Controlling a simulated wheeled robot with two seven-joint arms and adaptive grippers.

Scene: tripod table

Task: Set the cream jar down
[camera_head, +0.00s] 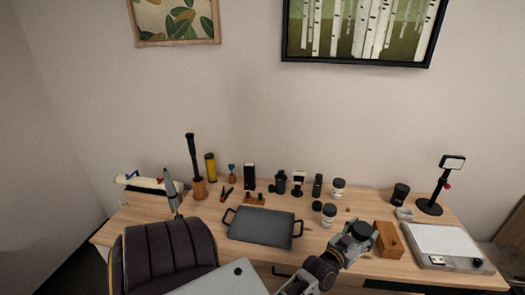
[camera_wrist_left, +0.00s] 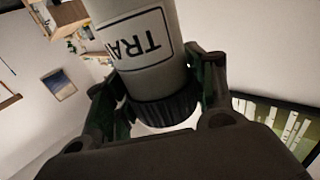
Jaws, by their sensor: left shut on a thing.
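The cream jar (camera_wrist_left: 150,72), pale with a black-framed label and a dark ribbed lid (camera_wrist_left: 166,108), fills the middle of the left wrist view, where it appears upside down. My left gripper (camera_wrist_left: 160,95) is shut on it, with a finger on each side near the lid. In the head view my left gripper (camera_head: 358,238) is over the right front part of the wooden table (camera_head: 200,228). The jar is hard to make out there, and I cannot tell whether its base touches the table. My right gripper is not in view.
White, dark-lidded jars (camera_head: 329,216) (camera_head: 338,188) stand left of and behind the gripper. A wooden box (camera_head: 388,240) is close on its right, with a flat white device (camera_head: 442,243) beyond. A grey handled tray (camera_head: 262,227) lies left. A chair (camera_head: 165,253) stands in front.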

